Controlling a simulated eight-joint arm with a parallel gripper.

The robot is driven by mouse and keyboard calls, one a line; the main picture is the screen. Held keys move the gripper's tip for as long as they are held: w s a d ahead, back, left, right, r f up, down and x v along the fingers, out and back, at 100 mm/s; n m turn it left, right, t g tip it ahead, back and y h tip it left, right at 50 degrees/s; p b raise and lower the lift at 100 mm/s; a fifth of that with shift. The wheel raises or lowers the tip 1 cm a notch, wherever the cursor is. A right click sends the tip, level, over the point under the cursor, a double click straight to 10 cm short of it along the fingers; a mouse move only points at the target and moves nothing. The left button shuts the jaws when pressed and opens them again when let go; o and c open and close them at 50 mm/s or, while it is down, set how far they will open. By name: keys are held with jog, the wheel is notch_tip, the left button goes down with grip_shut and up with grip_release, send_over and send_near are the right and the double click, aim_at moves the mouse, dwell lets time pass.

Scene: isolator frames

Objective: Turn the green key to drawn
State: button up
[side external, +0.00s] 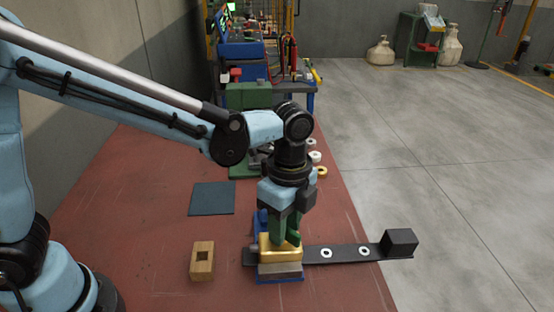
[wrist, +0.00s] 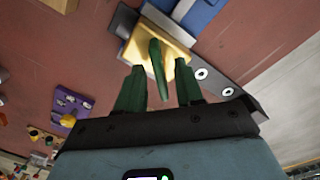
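The green key (wrist: 157,68) stands up from a gold block (wrist: 181,53) in the wrist view. The block (side external: 279,250) sits low at the centre of the side view, with a grey part and a blue base under it. My gripper (wrist: 160,64) is open, with one green finger on each side of the key and visible gaps between. In the side view my gripper (side external: 285,235) points down just above the block. There the key cannot be told from the green fingers, and its turned position cannot be read.
A dark bar (side external: 345,253) with two white rings runs right from the block to a black cube (side external: 399,242). A wooden block (side external: 202,261) with a square hole stands to the left. A dark flat mat (side external: 212,198) lies behind it. Red tabletop is clear between them.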

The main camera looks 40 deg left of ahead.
jog(key=shift+f, duration=0.1)
grip_shut()
jog(key=shift+n, duration=0.4)
jog(key=n, duration=0.3)
jog(key=shift+n, duration=2.6)
grip_release()
